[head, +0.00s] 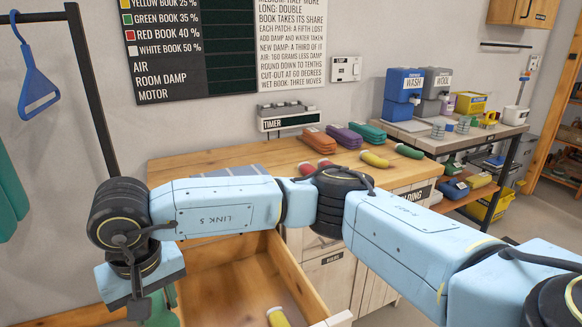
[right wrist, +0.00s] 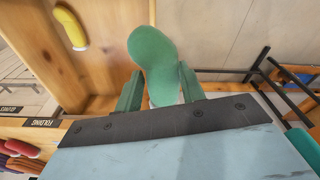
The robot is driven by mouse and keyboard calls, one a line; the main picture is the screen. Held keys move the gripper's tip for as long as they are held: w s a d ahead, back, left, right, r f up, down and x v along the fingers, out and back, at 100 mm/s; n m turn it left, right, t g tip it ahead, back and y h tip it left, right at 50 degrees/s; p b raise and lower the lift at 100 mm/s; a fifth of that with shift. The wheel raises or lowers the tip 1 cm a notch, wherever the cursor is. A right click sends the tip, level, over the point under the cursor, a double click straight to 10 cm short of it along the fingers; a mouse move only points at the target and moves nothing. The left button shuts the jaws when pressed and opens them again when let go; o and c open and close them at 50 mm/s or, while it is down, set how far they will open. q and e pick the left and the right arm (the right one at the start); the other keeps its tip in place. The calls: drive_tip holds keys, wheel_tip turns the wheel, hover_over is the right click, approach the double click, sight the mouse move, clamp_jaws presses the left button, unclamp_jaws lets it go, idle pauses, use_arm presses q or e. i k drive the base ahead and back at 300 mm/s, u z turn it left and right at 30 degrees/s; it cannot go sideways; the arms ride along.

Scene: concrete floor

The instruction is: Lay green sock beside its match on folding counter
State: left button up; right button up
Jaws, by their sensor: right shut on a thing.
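My right arm reaches across the head view from the right, and its gripper (head: 142,306) points down at the lower left, beside the open drawer. In the right wrist view the gripper (right wrist: 160,92) is shut on a green sock (right wrist: 153,52), which sticks out past the fingers. In the head view the held sock is mostly hidden by the gripper. Another green sock (head: 408,151) lies at the right end of the wooden folding counter (head: 210,162), beside a yellow sock (head: 374,159). Red socks (head: 308,169) lie further left. My left gripper is not in view.
The open wooden drawer (head: 215,290) holds a yellow sock (head: 278,317). Folded orange (head: 318,140), purple (head: 343,136) and teal (head: 369,132) stacks line the counter's back. A rack post (head: 92,95) stands left. Wash and wool dispensers (head: 402,88) stand on the right bench.

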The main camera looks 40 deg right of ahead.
sight(394, 158)
drive_tip(key=u, duration=2.75)
drive_tip(key=k, duration=2.45)
drive_tip(key=z, duration=2.85)
drive_tip(key=i, duration=1.05)
drive_tip(key=u, duration=0.05)
